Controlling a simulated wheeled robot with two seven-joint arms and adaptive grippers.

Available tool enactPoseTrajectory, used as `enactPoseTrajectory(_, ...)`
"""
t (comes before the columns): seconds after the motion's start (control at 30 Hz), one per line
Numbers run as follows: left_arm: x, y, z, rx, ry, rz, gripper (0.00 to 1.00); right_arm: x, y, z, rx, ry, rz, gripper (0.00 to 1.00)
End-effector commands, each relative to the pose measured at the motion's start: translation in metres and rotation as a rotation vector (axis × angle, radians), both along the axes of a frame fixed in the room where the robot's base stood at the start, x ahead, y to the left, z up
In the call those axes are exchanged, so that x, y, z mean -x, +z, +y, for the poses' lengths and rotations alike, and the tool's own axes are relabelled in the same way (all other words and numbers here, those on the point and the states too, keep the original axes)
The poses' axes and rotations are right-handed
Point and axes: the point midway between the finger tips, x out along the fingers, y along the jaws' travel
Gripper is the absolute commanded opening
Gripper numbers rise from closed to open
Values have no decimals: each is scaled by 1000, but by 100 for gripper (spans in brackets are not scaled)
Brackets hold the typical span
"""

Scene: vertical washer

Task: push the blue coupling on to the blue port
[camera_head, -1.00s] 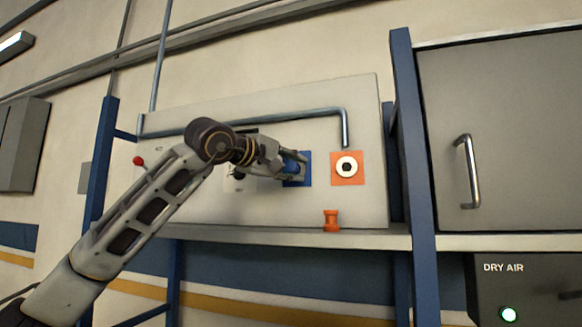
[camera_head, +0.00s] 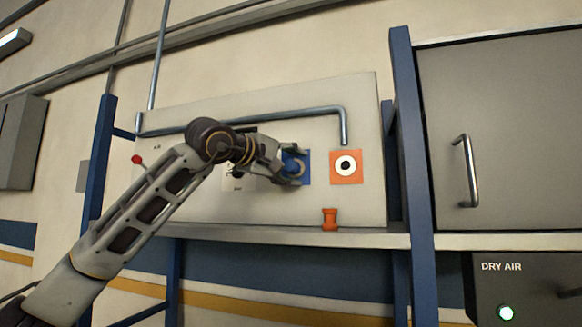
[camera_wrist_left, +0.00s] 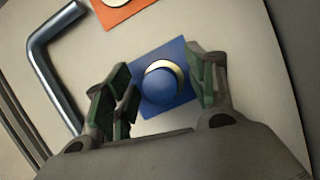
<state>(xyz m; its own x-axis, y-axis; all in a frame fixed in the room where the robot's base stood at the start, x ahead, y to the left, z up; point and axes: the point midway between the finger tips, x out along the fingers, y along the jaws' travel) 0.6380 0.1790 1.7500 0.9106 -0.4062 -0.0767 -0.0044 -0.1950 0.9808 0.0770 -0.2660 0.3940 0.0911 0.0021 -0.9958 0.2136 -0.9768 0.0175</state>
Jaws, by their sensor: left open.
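The blue coupling (camera_wrist_left: 159,86) shows in the left wrist view as a round blue piece in front of a pale ring on the blue square plate of the blue port (camera_wrist_left: 150,55). It lies between my left fingers; whether it is fully seated I cannot tell. In the head view the blue plate (camera_head: 304,168) is partly hidden by my left gripper (camera_head: 298,168). My left gripper, also in the left wrist view (camera_wrist_left: 163,88), is open, with a finger on each side of the coupling and a visible gap. My right gripper is not in view.
An orange port (camera_head: 346,166) is right of the blue one. An orange coupling (camera_head: 330,219) stands on the shelf (camera_head: 290,236) below. A bent metal pipe (camera_head: 270,120) runs above the ports. A grey cabinet (camera_head: 500,130) with a handle stands at the right.

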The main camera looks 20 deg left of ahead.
Motion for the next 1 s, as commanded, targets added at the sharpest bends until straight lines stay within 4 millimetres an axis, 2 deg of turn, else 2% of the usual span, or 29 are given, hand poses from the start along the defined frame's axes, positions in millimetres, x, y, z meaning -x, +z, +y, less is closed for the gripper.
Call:
enactPoseTrajectory(0.27,14,2,7,1,1,-1,56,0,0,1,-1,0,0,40)
enactPoseTrajectory(0.8,83,7,38,0,2,-1,56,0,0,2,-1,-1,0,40)
enactPoseTrajectory(1.0,101,8,46,0,1,-1,56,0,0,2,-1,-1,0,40)
